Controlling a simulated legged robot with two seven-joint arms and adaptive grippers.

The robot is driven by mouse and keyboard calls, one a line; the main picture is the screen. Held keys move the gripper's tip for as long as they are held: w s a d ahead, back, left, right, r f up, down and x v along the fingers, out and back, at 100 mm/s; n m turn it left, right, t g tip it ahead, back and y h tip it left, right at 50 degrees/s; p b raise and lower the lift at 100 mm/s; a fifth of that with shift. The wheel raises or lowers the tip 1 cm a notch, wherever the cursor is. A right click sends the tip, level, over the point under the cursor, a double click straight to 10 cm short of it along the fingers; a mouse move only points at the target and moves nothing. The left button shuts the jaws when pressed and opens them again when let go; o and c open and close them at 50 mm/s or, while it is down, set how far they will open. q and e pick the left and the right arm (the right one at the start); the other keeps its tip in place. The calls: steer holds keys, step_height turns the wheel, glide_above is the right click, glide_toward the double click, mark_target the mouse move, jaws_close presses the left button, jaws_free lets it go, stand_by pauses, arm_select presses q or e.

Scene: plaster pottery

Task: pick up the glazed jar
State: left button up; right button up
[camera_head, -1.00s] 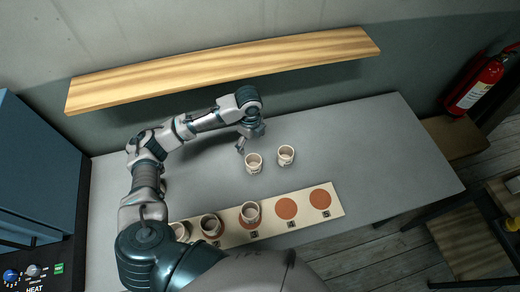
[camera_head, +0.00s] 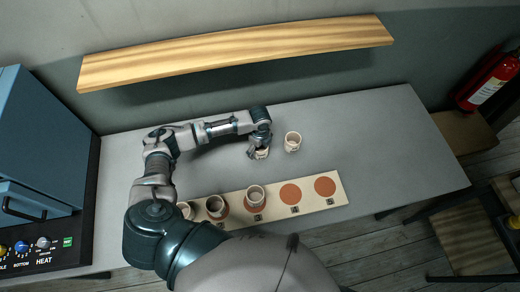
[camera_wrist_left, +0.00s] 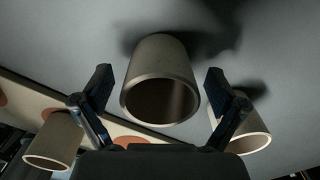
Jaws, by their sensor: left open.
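My left gripper (camera_head: 258,146) is over a small pale jar (camera_head: 262,154) on the table, which it partly hides. In the left wrist view a jar (camera_wrist_left: 160,58) stands between the two spread fingers of that gripper (camera_wrist_left: 158,78), with a gap on each side. Its mouth faces the camera and its inside is dark brown. A second pale jar (camera_head: 293,141) stands close by on the right. I cannot tell by its surface which jar is glazed. My right gripper is not in view.
A pale strip (camera_head: 341,192) with brown discs lies along the table's front. Jars stand on its left part (camera_head: 255,196); the two right discs are bare. A wooden shelf (camera_head: 240,52) is behind. A blue oven (camera_head: 38,140) stands left. The table's right side is clear.

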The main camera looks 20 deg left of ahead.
arm_select(q)
steer(key=shift+f, duration=0.55)
steer(key=shift+d, duration=0.1)
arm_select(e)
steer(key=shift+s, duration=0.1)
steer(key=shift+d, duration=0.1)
arm_select(q)
steer(key=c, duration=1.3)
steer(key=shift+c, duration=0.2)
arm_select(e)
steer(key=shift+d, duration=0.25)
arm_select(q)
steer(key=shift+r, duration=0.1)
